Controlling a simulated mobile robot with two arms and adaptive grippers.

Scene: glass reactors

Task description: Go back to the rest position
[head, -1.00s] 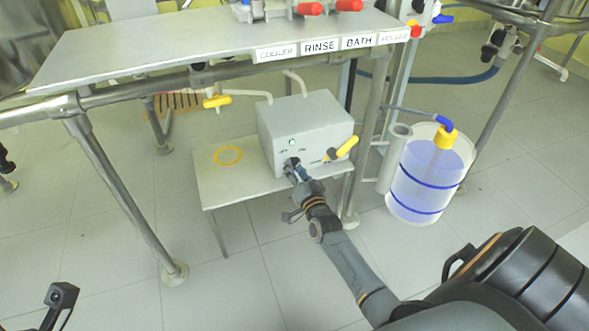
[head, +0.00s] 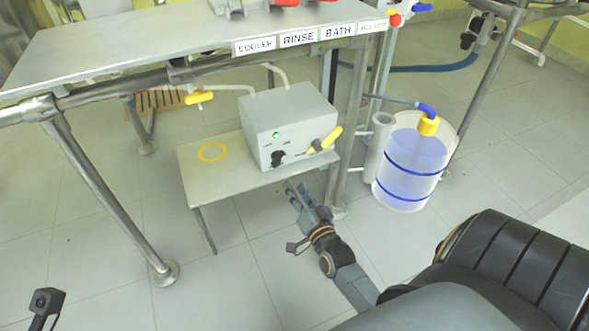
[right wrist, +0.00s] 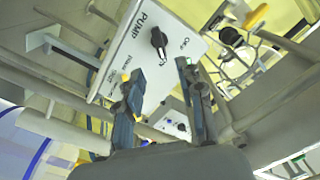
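My right gripper (head: 296,190) is open and empty, just in front of and below the grey pump box (head: 300,112) and clear of it. In the right wrist view its two fingers (right wrist: 159,72) stand apart with nothing between them. The pump's black knob (head: 277,158) is free; it also shows in the right wrist view (right wrist: 159,40), beyond the fingers. A green lamp (head: 276,135) shows above the knob.
The pump stands on a low grey shelf (head: 190,170) with a yellow ring (head: 212,152). A yellow-handled valve (head: 326,139) juts out at the pump's right. A clear tank (head: 412,170) with blue bands stands to the right. A metal frame leg (head: 110,210) is at the left. Floor in front is open.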

